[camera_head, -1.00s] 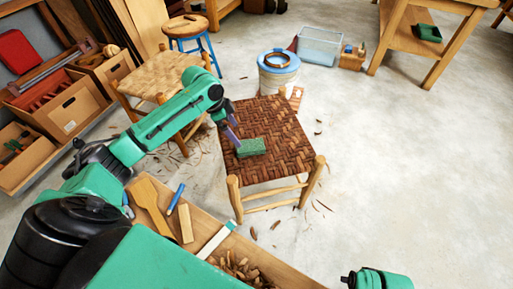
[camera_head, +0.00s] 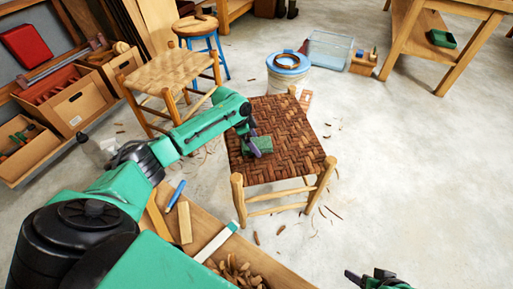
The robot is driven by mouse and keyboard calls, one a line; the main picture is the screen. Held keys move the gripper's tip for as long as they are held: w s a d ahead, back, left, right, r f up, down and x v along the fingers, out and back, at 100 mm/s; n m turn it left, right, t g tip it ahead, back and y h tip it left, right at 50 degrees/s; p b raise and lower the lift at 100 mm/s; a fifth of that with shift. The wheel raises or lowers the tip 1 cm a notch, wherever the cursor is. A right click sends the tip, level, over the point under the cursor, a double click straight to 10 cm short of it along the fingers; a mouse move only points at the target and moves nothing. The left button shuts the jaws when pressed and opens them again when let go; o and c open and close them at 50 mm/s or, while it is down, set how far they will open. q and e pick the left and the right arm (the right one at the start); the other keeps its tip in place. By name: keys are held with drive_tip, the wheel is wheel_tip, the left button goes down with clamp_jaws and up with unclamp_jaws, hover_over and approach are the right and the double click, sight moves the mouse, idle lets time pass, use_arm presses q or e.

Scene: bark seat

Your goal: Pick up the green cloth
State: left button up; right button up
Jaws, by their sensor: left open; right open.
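The green cloth (camera_head: 259,146) looks like a small folded pad and lies on the brown woven seat (camera_head: 295,155) of a low wooden stool. My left gripper (camera_head: 251,141) is at the cloth's left edge, just over the seat. Its fingers are open and partly hidden by the arm and the cloth, so I cannot tell whether they touch it. My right gripper (camera_head: 362,278) is open and empty at the bottom edge, away from the stool and low in the view.
A workbench (camera_head: 262,262) with tools and shavings is in front of the stool. A pale woven stool (camera_head: 170,72) stands behind left. A white bucket (camera_head: 287,72) and a clear bin (camera_head: 328,48) stand behind.

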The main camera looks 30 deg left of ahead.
use_arm(q)
drive_tip(key=shift+r, duration=0.1)
drive_tip(key=c, duration=1.2)
drive_tip(key=shift+r, duration=0.1)
use_arm(e)
drive_tip(key=shift+r, duration=0.1)
use_arm(q)
wheel_tip(320, 180, up, 5)
drive_tip(key=shift+f+p, duration=0.2)
drive_tip(key=shift+p, duration=0.85)
use_arm(e)
wheel_tip(320, 180, up, 3)
drive_tip(key=s+d+g+h, duration=0.1)
drive_tip(key=s+d+g, duration=0.1)
drive_tip(key=d, duration=0.1)
use_arm(q)
wheel_tip(320, 180, up, 5)
drive_tip(key=shift+r+p, duration=0.15)
drive_tip(key=shift+p, duration=0.55)
use_arm(e)
drive_tip(key=shift+m+h, duration=0.3)
drive_tip(key=f, duration=0.5)
drive_tip(key=shift+w+d+f, duration=0.1)
drive_tip(key=shift+d, duration=0.15)
